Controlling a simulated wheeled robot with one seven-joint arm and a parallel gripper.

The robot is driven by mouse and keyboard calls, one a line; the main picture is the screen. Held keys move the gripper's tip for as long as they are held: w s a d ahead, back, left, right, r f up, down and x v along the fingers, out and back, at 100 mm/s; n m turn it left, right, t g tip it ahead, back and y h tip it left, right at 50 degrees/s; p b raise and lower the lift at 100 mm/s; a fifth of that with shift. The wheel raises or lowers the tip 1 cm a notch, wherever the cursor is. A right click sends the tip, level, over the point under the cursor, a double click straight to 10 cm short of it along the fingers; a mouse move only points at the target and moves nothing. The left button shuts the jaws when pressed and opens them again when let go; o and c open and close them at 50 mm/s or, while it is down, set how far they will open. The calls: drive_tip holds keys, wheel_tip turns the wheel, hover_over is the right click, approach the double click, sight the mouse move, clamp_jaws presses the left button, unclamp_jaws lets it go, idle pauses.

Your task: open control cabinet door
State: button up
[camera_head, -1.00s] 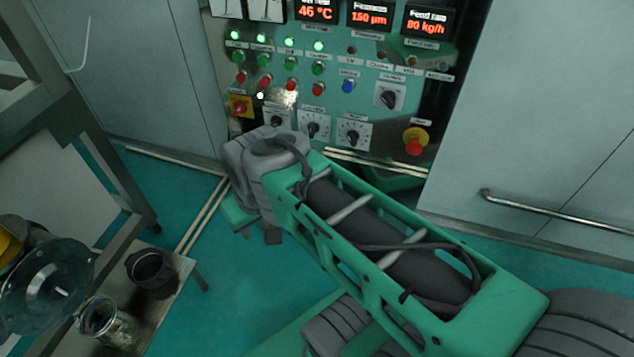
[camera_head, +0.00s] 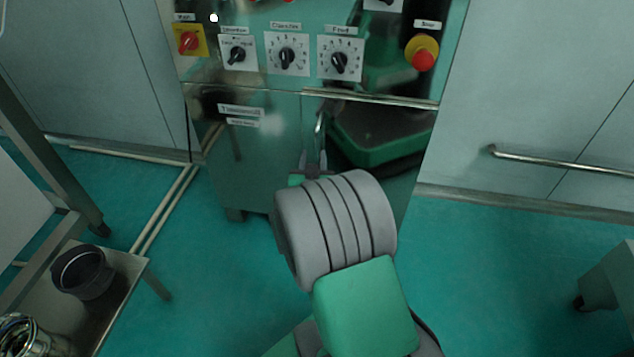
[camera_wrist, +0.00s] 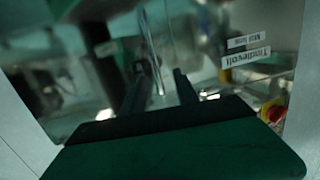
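The control cabinet stands ahead, with its glossy, mirror-like lower door (camera_head: 255,160) under the knob panel. The door looks closed. A thin vertical metal handle (camera_head: 319,128) stands on it near the middle; it also shows in the wrist view (camera_wrist: 151,45). My gripper (camera_head: 313,160) is at the lower end of the handle, pointing at the door. In the wrist view, its two dark fingers (camera_wrist: 160,80) are apart, with the handle's line between them. I cannot tell whether either finger touches the handle. My wrist hides the lower right part of the door.
Above the door are knobs (camera_head: 287,57), a red-yellow switch (camera_head: 189,41) and a red emergency button (camera_head: 423,55). A metal ledge (camera_head: 385,98) runs above the door. At left, a low table (camera_head: 110,290) holds a dark cup (camera_head: 84,272). The floor at right is mostly clear.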

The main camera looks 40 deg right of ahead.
sight(317, 152)
drive_tip(key=shift+n+t, duration=0.3)
drive_tip(key=shift+t, duration=0.4)
drive_tip(key=w+d+f, duration=0.1)
drive_tip(key=w+d+f+b, duration=0.1)
drive_tip(key=w+d, duration=0.1)
drive_tip(key=w+d+f, duration=0.1)
drive_tip(key=d, duration=0.1)
drive_tip(key=shift+w+d+f+b, duration=0.25)
drive_tip(key=shift+w+b, duration=0.05)
drive_tip(key=shift+w, duration=0.05)
drive_tip(key=shift+c, duration=0.3)
clamp_jaws()
idle(0.3)
